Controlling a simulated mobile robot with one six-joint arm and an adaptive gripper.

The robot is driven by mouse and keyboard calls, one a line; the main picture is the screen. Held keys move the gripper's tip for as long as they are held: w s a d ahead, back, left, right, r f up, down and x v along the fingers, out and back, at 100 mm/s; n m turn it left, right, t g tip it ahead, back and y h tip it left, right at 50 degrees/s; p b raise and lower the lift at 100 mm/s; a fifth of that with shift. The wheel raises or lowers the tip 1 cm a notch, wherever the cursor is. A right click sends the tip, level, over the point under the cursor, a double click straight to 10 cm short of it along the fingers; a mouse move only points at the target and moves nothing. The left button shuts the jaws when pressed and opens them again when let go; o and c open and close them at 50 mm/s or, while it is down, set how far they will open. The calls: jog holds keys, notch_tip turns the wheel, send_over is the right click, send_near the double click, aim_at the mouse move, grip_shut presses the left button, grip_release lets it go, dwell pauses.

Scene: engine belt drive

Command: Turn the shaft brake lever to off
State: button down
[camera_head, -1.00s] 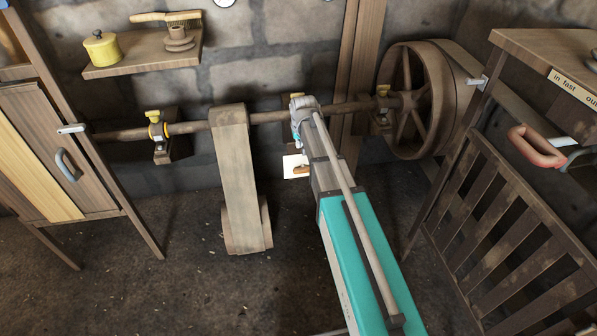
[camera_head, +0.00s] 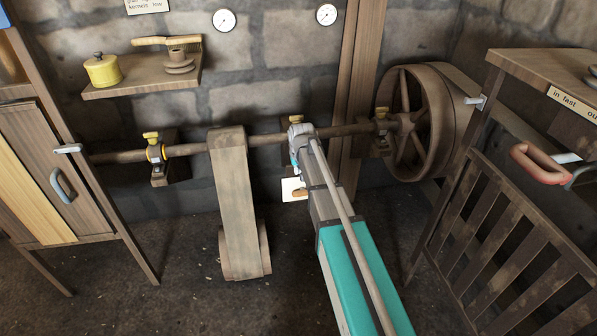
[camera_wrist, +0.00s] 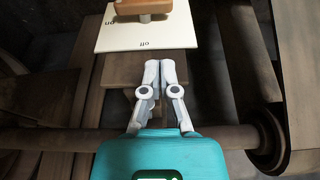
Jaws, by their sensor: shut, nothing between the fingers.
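The shaft brake lever is a brown wooden handle (camera_wrist: 143,8) on a white plate (camera_wrist: 146,35) with "on" and "off" labels, upside down in the wrist view. "Off" is near the plate's middle edge and "on" at its left; the lever is partly cut by the top edge. In the head view the lever (camera_head: 300,193) and plate (camera_head: 288,185) show just below the shaft, partly behind my arm.
The wooden shaft (camera_head: 190,150) runs across the wall, with a belt (camera_head: 232,185) left of my arm and a spoked wheel (camera_head: 403,120) at the right. A slatted wooden frame (camera_head: 500,230) and red handle (camera_head: 540,163) stand at the right. Two gauges (camera_head: 224,20) hang above.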

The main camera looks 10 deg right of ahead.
jog(key=b, duration=0.7)
send_over(298, 191)
jog(key=shift+s+a+f, duration=0.1)
jog(key=shift+s+f, duration=0.05)
jog(key=shift+f, duration=1.1)
jog(key=shift+s+a+f, duration=0.1)
jog(key=shift+s+f, duration=0.05)
jog(key=shift+f, duration=1.1)
jog(key=shift+s+f, duration=0.15)
jog(key=shift+f, duration=1.1)
jog(key=shift+f+b, duration=1.85)
jog(key=shift+d, duration=0.25)
jog(key=shift+f, duration=0.1)
